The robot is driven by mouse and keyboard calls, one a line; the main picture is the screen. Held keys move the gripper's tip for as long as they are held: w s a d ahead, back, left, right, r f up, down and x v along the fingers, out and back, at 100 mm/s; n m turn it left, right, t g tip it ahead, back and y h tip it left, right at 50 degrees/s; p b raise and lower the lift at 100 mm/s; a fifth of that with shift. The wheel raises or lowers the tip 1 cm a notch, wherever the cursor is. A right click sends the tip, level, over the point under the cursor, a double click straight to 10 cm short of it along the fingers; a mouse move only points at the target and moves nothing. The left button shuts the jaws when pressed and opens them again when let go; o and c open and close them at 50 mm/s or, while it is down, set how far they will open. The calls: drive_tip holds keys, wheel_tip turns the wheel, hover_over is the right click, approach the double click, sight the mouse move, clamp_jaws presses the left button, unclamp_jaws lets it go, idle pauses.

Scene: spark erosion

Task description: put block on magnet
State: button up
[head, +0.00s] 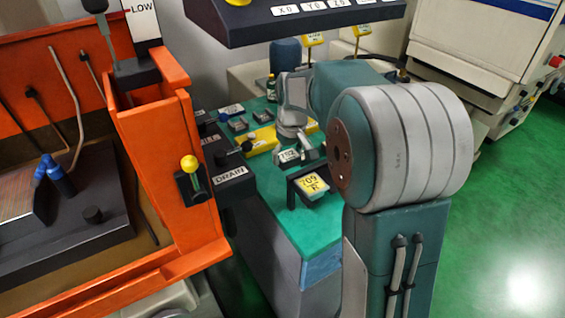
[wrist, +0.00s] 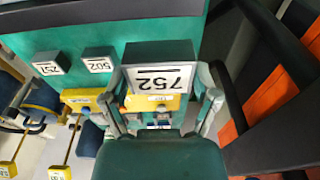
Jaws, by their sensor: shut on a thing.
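My gripper (wrist: 162,108) is shut on a grey block (wrist: 190,56) with a white label reading 752, upside down in the wrist view. One finger lies along each side of the block. In the head view my gripper (head: 300,150) is over the green bench top, and a small white-labelled block (head: 289,156) shows at its fingers. I cannot tell whether the block touches the bench. No part is labelled as a magnet. A dark plate with a finely striped top (head: 22,188) in the orange tank at the left may be it.
The orange tank wall (head: 180,200) stands between bench and striped plate.

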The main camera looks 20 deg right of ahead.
hover_over(279, 170)
drive_tip(key=f, duration=0.7)
drive_tip(key=shift+s, duration=0.2)
wheel_tip(279, 170, down, 3)
drive_tip(key=shift+w+f, duration=0.1)
drive_tip(key=shift+f, duration=0.1)
drive_tip(key=o, duration=0.9)
drive_tip(key=shift+f, duration=0.1)
drive_tip(key=shift+o, duration=1.3)
